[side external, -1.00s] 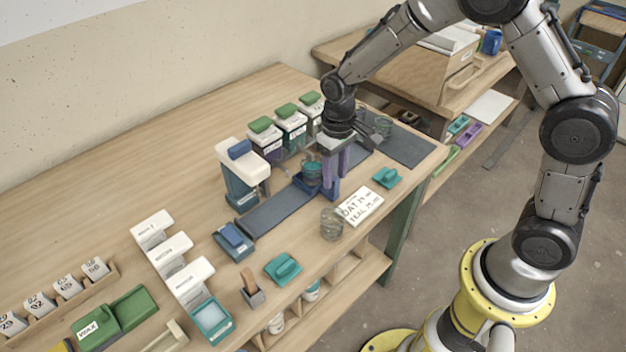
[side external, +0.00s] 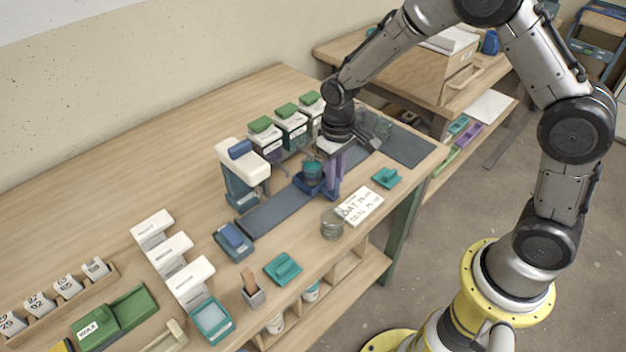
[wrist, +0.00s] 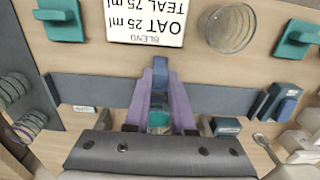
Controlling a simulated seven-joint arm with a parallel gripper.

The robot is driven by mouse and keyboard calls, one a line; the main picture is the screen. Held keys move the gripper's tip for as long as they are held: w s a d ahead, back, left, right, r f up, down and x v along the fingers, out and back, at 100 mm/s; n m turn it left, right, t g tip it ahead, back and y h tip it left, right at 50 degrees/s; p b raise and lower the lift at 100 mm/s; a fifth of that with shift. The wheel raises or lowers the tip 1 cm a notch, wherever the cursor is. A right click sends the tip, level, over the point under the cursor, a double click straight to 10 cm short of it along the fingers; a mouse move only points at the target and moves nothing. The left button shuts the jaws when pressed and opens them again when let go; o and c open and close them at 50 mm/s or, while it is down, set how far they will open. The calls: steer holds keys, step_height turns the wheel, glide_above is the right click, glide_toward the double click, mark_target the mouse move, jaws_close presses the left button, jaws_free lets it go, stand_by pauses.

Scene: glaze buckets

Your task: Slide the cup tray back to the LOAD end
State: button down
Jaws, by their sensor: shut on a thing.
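The blue cup tray (side external: 303,187) sits on the dark blue track (side external: 268,214), roughly mid-way along it. A teal cup (side external: 312,173) stands in the tray; it also shows in the wrist view (wrist: 158,122) between my fingers. The tray's upright blue handle (wrist: 160,70) is pinched between the purple fingers of my gripper (wrist: 160,88). In the side view my gripper (side external: 332,182) points straight down at the tray's right side. No LOAD lettering is readable, so I cannot tell which end it is.
A white-topped dispenser (side external: 243,165) stands behind the track. Green-lidded jars (side external: 264,130) line the back. A blue block (side external: 233,240) sits at the track's near-left end. A blend card (side external: 360,205), a clear glass (side external: 332,224) and teal lids (side external: 284,268) lie in front. The track's left stretch is clear.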

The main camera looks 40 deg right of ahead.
steer(key=shift+d, duration=5.5)
steer(key=shift+d, duration=2.15)
steer(key=c, duration=0.8)
jaws_free()
steer(key=shift+c, duration=0.2)
step_height(320, 180, up, 7)
